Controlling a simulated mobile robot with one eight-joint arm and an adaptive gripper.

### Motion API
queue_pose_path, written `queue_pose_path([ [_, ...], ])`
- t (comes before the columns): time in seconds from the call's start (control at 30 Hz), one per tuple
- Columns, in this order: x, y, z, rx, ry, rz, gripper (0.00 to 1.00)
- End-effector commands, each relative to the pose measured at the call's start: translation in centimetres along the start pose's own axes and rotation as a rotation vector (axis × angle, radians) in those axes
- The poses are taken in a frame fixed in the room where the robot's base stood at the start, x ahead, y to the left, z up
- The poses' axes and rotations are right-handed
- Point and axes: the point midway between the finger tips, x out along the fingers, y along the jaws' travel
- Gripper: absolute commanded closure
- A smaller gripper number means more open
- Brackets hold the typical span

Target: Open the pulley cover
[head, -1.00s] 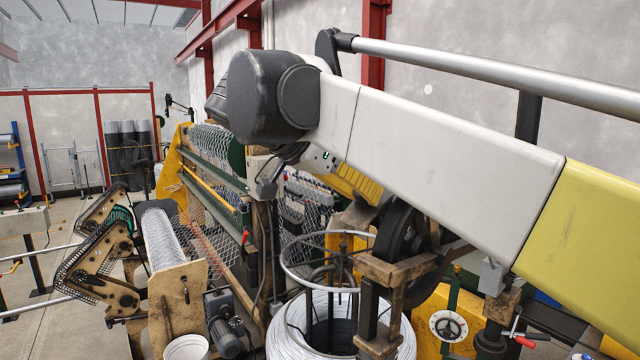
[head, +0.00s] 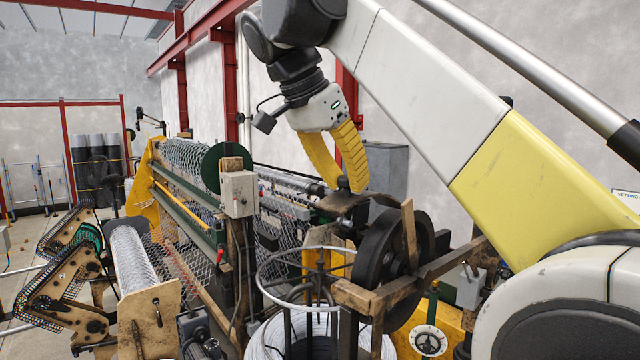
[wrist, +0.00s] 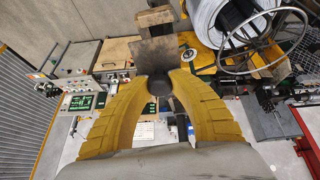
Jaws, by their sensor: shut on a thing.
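The pulley cover (head: 340,201) is a worn, brownish curved plate by the top of the large black pulley wheel (head: 376,262) in the head view. A dark round knob (wrist: 159,85) sits between my fingertips in the wrist view. My gripper (head: 352,184) has two yellow ribbed fingers and comes down on the cover from above. It is shut on the knob. The cover plate (wrist: 157,57) extends beyond the knob in the wrist view. How far the cover is tilted is hard to tell, and its hinge is not clear.
A wooden frame (head: 372,299) surrounds the wheel. A wire coil with a round metal guide (head: 305,263) stands in front. The green-framed mesh machine (head: 200,205) is at left, a grey box (head: 387,170) behind. The space above the cover is open apart from my arm.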

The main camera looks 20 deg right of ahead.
Motion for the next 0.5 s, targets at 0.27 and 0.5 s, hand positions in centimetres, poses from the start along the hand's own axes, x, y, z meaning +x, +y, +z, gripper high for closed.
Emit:
queue_pose_path([
  [0.27, 0.0, -0.01, -0.02, 0.0, 0.002, 0.0, 0.61],
  [0.5, 0.0, 0.0, -0.01, 0.0, 0.002, 0.001, 0.51],
])
